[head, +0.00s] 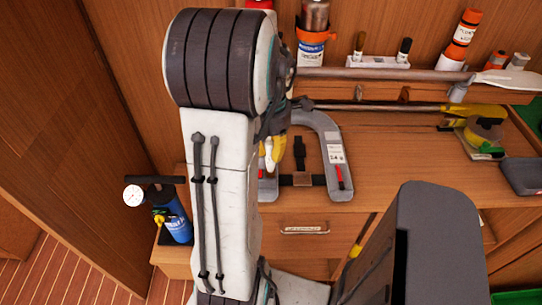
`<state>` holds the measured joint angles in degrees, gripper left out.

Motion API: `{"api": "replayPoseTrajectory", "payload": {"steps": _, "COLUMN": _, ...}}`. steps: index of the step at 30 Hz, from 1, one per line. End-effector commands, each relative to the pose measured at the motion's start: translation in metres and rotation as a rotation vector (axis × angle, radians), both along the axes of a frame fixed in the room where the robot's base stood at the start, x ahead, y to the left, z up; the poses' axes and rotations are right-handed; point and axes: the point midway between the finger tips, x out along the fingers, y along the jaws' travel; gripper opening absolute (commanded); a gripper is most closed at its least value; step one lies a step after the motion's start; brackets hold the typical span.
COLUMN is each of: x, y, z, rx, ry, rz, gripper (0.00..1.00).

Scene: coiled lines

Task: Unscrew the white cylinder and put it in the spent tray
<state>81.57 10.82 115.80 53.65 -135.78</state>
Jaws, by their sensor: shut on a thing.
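My gripper (276,146) is at the centre, mostly hidden behind my own arm, with its yellow fingers pointing down. It is shut on the white cylinder (268,155), of which only a small pale part shows between the fingers. They are over the left side of a grey horseshoe-shaped vest (325,135) with a dark strap and buckle, lying on the wooden bench. I cannot tell whether the cylinder is still threaded into the vest. A green tray (517,298) is partly visible at the lower right corner; I cannot tell whether it is the spent tray.
A blue pump with a gauge (177,228) stands left of the bench. A shelf behind holds an orange-and-white canister (461,40) and a long pole (400,74). A yellow-headed tool (484,130) and a dark grey case (522,176) lie at right. Bare bench (400,155) shows right of the vest.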

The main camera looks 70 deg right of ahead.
Motion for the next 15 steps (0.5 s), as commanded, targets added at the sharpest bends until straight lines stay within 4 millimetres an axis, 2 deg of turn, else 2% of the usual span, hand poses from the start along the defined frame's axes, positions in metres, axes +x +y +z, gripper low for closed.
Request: {"api": "replayPoseTrajectory", "payload": {"steps": 15, "x": 0.0002, "y": -0.0011, "z": 0.0060, "rx": -0.006, "ry": -0.001, "rz": -0.001, "gripper": 0.00}}
